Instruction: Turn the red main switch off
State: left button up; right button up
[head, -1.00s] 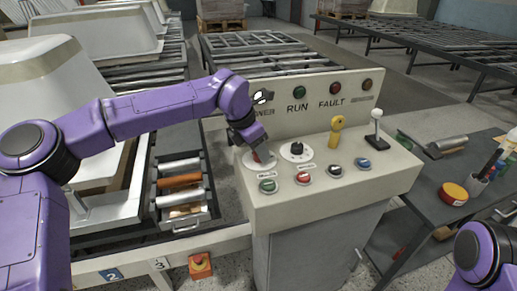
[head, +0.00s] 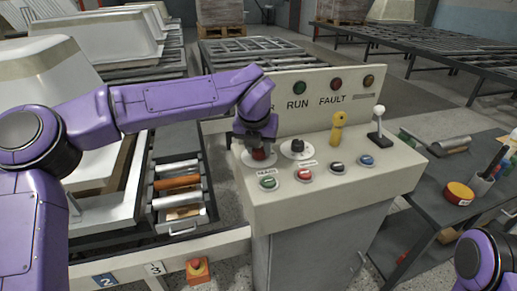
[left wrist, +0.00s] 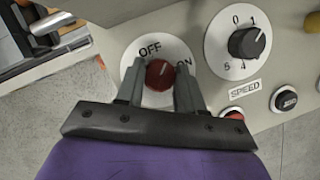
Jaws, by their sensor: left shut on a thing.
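The red main switch (left wrist: 159,75) is a round knob on a white dial plate (left wrist: 132,53) marked OFF at the upper left and ON at the right. A pale mark on the knob points up and slightly right; its exact setting is hard to tell. My left gripper (left wrist: 160,72) is shut on the knob, one finger on each side, and one finger covers part of the ON label. In the head view the red switch (head: 259,154) shows just under my left gripper (head: 257,150), at the left end of the control panel. My right gripper is out of view.
The black speed dial (left wrist: 249,43) sits close right of the switch. Green (head: 268,183), red (head: 304,175), black (head: 337,168) and blue (head: 367,160) buttons line the panel front. A yellow knob (head: 337,132) and white-topped lever (head: 378,124) stand farther right.

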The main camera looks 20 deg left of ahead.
pick_arm(q)
jog(key=n, duration=0.2)
jog(key=n+y, duration=0.1)
jog(key=n, duration=0.1)
jog(key=shift+d+g+y+b, duration=0.15)
jog(key=shift+g+y+b, duration=0.15)
jog(key=shift+b, duration=0.1)
jog(key=shift+n+g+y, duration=0.5)
jog(key=shift+n+y, duration=0.1)
jog(key=shift+n, duration=1.5)
jog(key=o, duration=1)
jog(key=shift+o, duration=0.2)
jog(key=shift+d, duration=0.1)
jog(key=v, duration=1)
jog(key=shift+r, duration=0.25)
